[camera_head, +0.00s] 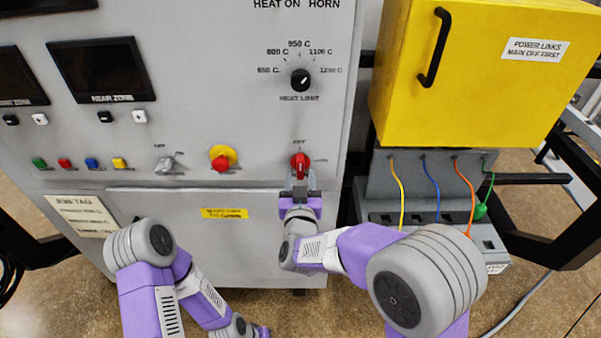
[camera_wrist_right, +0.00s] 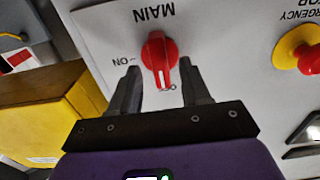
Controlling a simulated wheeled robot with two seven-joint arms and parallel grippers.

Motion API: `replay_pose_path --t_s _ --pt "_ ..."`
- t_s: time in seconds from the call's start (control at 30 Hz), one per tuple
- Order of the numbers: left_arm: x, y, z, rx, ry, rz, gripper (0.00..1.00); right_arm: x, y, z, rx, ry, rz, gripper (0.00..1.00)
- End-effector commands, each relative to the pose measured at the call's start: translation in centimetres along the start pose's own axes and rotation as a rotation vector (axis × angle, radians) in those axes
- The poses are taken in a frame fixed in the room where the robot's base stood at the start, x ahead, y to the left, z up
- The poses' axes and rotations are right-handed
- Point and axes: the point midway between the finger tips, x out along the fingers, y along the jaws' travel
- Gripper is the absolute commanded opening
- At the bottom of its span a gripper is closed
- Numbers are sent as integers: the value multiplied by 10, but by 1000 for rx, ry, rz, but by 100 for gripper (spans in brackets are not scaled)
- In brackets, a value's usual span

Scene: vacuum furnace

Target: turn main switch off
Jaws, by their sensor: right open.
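The red main switch (camera_head: 300,161) sits low on the grey furnace panel, right of the emergency knob. In the right wrist view, where the panel appears upside down, the red knob (camera_wrist_right: 158,48) has a white pointer line aimed at a partly hidden label starting with "O", away from "ON" at left. My right gripper (camera_head: 299,183) is just below the switch in the head view. In the wrist view its two fingers (camera_wrist_right: 160,68) are open, one on each side of the knob's lower part, with gaps visible. My left arm is low at left; its fingers are not visible.
A red-and-yellow emergency stop (camera_head: 221,158) and a toggle (camera_head: 165,164) lie left of the switch. The heat limit dial (camera_head: 300,80) is above. A yellow cabinet (camera_head: 476,105) with a black handle juts out at right, with coloured cables below.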

Motion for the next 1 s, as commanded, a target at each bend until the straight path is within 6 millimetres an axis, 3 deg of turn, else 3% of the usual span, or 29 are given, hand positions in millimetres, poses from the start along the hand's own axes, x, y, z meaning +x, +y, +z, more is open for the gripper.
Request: replay_pose_path --t_s 0.2,0.33,0.87,0.97,1.0 --pt "0 0 0 0 0 0 43 -36 0 -1 1 2 -1 47" --pt "0 0 0 0 0 0 43 -47 0 -1 0 2 0 47" --pt "0 0 0 0 0 0 43 -49 0 0 -1 0 1 47" --pt "0 0 0 0 0 0 43 -46 4 14 -4 -36 -4 47" --pt "0 0 0 0 0 0 43 -44 8 27 -6 -68 -9 47"
